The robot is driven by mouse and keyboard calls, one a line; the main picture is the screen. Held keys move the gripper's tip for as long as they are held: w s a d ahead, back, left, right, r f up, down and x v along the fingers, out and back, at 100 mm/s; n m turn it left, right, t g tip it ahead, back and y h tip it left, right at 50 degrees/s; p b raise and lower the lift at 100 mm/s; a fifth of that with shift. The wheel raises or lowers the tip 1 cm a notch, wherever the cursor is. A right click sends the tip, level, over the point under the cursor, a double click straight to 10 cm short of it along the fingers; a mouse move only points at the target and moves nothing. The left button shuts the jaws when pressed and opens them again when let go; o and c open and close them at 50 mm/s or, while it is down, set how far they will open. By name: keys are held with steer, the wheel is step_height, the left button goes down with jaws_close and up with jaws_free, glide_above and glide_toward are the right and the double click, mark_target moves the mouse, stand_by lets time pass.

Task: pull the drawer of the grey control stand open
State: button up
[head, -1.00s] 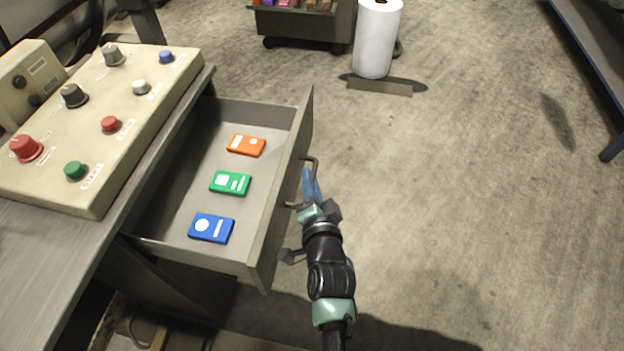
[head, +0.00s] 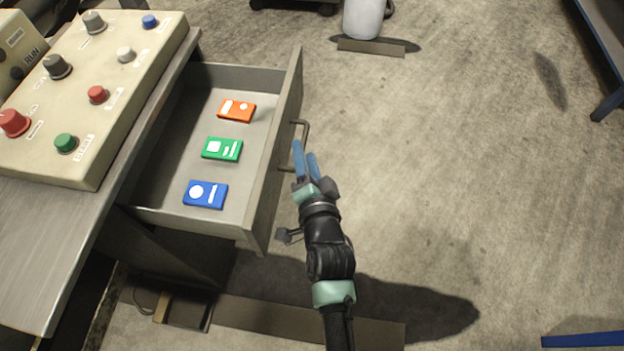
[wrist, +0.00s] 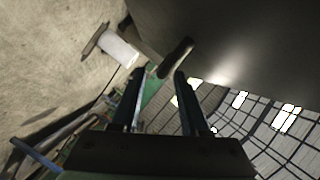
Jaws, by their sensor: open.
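The drawer (head: 255,215) of the grey control stand (head: 62,235) is pulled well out, its inside in plain view. In it lie an orange card (head: 237,111), a green card (head: 222,149) and a blue card (head: 205,194). The drawer's bar handle (head: 305,130) is on its front, facing right. My gripper (head: 305,148) is open beside the handle, its blue fingers apart. In the wrist view the two fingers (wrist: 158,75) are spread, and the dark handle (wrist: 176,57) shows just beyond their tips, in front of the drawer front (wrist: 240,35). Whether they touch is not clear.
A cream control box (head: 85,110) with knobs and buttons sits on the stand. A white cylinder (head: 364,18) stands at the back. A blue-edged table (head: 605,50) is at the upper right. The floor right of the drawer is clear.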

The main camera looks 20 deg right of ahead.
steer(key=v, duration=0.9)
steer(key=shift+s+p, duration=0.15)
steer(key=shift+p, duration=0.25)
